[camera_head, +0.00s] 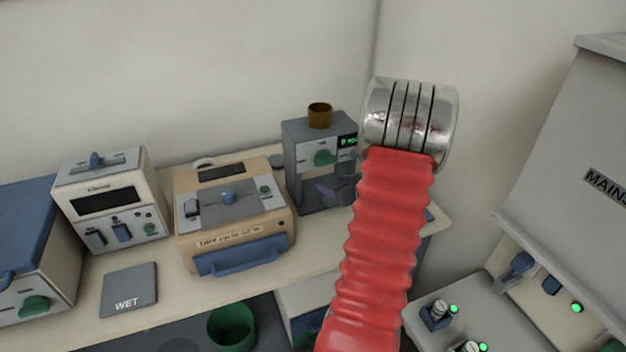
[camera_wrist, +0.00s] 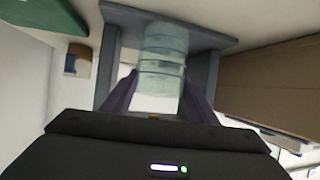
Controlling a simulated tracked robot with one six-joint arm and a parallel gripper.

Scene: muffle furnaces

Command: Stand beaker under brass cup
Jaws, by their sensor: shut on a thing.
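The brass cup (camera_head: 320,115) sits on top of a grey instrument (camera_head: 304,150) with a green readout, at the back of the bench. My gripper (camera_head: 338,188) is low at the front of this instrument, near its base plate. In the wrist view, my gripper (camera_wrist: 161,84) has its purple fingers shut on a clear, pale blue-green glass beaker (camera_wrist: 164,48). The beaker is seen against the grey frame of the instrument (camera_wrist: 200,28). I cannot tell whether the beaker touches the base plate. In the head view the beaker cannot be made out.
A tan box (camera_head: 270,205) with a blue handle stands close left of the instrument. A cream unit (camera_head: 110,200) and a "WET" pad (camera_head: 129,290) are farther left. A green bin (camera_head: 231,327) is below the bench. A grey "MAINS" panel (camera_head: 580,160) is at right.

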